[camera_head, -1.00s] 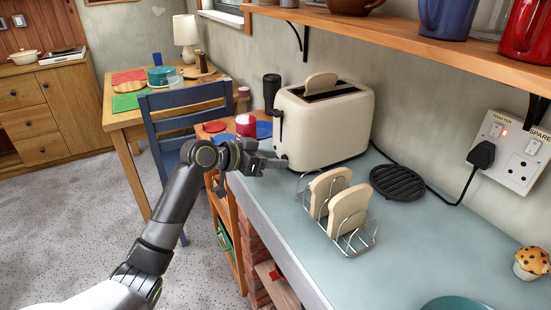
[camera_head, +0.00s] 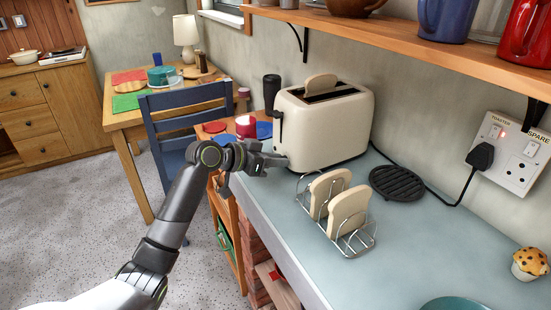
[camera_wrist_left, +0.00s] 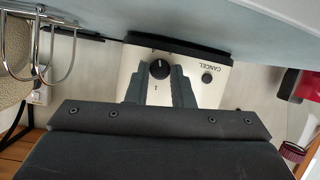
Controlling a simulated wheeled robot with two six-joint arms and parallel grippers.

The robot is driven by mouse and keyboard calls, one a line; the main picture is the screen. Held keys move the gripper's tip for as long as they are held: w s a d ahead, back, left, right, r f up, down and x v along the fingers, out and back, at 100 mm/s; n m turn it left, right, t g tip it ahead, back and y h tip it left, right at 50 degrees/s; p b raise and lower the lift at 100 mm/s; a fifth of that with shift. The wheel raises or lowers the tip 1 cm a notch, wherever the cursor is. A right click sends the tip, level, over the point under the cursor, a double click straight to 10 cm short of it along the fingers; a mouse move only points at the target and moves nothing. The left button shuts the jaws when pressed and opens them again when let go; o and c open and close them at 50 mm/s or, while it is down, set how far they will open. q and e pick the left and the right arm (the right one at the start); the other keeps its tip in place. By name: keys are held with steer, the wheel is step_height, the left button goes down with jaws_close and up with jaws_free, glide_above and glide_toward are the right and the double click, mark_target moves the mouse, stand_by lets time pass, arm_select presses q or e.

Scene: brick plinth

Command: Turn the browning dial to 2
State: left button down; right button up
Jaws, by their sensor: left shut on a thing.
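The cream toaster (camera_head: 325,130) stands on the counter, with a slice of bread showing in its top slot. Its front panel (camera_wrist_left: 212,92) shows in the left wrist view, with a CANCEL button. The browning dial (camera_wrist_left: 160,69) is a small black knob with a white mark; a "1" is printed near it, and I cannot read its other marks. My left gripper (camera_head: 281,162) is at the low front end of the toaster. In the left wrist view its fingers (camera_wrist_left: 160,78) are shut on the dial. The head view hides the dial. My right gripper is not in view.
A wire toast rack (camera_head: 338,222) with two bread slices stands close to the right of my left gripper. A black trivet (camera_head: 397,183) lies behind it.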

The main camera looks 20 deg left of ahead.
arm_select(q)
steer(key=shift+a+r, duration=0.1)
steer(key=shift+n, duration=0.3)
steer(key=c, duration=1.3)
jaws_free()
steer(key=v, duration=1.7)
steer(key=shift+a+b, duration=0.3)
